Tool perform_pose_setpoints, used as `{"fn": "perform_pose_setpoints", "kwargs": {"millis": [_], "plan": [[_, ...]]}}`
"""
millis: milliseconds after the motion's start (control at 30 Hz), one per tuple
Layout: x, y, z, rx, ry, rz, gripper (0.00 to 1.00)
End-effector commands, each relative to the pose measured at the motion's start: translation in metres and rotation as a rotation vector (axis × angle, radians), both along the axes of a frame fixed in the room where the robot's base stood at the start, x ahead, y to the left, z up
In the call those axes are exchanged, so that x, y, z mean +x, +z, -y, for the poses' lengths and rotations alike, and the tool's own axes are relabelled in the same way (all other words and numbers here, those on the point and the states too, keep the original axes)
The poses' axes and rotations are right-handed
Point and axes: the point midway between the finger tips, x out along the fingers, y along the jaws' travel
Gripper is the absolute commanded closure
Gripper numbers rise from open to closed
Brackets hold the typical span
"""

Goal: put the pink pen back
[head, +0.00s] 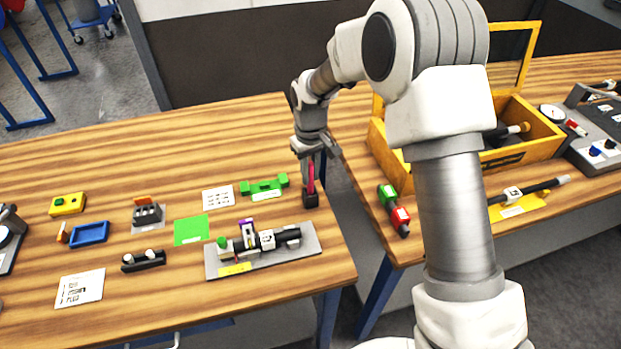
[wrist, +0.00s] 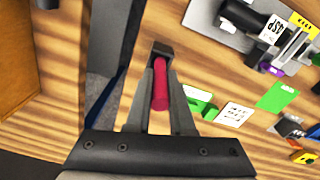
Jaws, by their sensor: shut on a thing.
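The pink pen (head: 311,180) stands about upright near the right end of the left table. My gripper (head: 311,174) points down and is shut on it. In the wrist view the pen (wrist: 160,88) lies between the two fingers of my gripper (wrist: 161,80). A small black block (head: 311,200) is at the pen's lower end; it also shows in the wrist view (wrist: 161,47). I cannot tell whether the pen's tip is inside the block or just above it.
A green part (head: 264,187) and a grey plate with a black fixture (head: 222,262) are left of the block. A gap separates this table from the right one, which bears a yellow box (head: 545,130) and a green-and-red tool (head: 389,196).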

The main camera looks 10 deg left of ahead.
Motion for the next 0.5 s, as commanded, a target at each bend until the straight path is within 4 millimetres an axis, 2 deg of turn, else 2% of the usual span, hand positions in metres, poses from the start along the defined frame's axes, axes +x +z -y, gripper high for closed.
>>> {"fn": "perform_pose_setpoints", "kwargs": {"millis": [100,167,500], "plan": [[-0.001,-0.019,0.001,-0.003,0.0,-0.005,1.0],[-0.001,-0.024,0.001,-0.002,0.0,-0.002,1.0],[0.0,-0.03,0.001,-0.001,0.0,-0.001,1.0]]}}
